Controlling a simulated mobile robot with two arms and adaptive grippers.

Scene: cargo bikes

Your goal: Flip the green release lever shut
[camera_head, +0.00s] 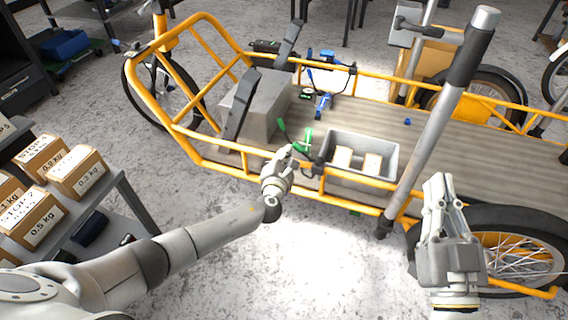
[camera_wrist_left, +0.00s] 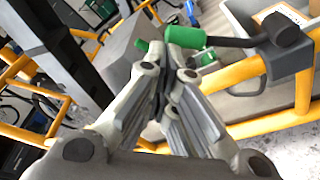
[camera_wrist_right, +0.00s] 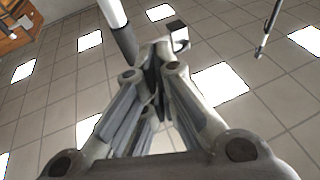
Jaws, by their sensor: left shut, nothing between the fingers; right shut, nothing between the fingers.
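The green release lever (camera_head: 304,142) is at the near yellow rail of the cargo bike, beside the grey bin. In the left wrist view its green grip (camera_wrist_left: 187,38) is on a black arm that runs right to a dark clamp (camera_wrist_left: 287,62) on the rail. My left gripper (camera_head: 287,153) is shut and empty, its fingertips right at the green grip; I cannot tell whether they touch. In the left wrist view the fingertips (camera_wrist_left: 165,62) overlap part of the grip. My right gripper (camera_head: 437,184) is shut and empty, raised at the right, far from the lever.
A grey bin (camera_head: 392,150) with boxes stands on the bike's deck. Blue levers (camera_head: 323,102) are further back. A shelf with labelled boxes (camera_head: 77,172) is at the left. The floor in front is clear.

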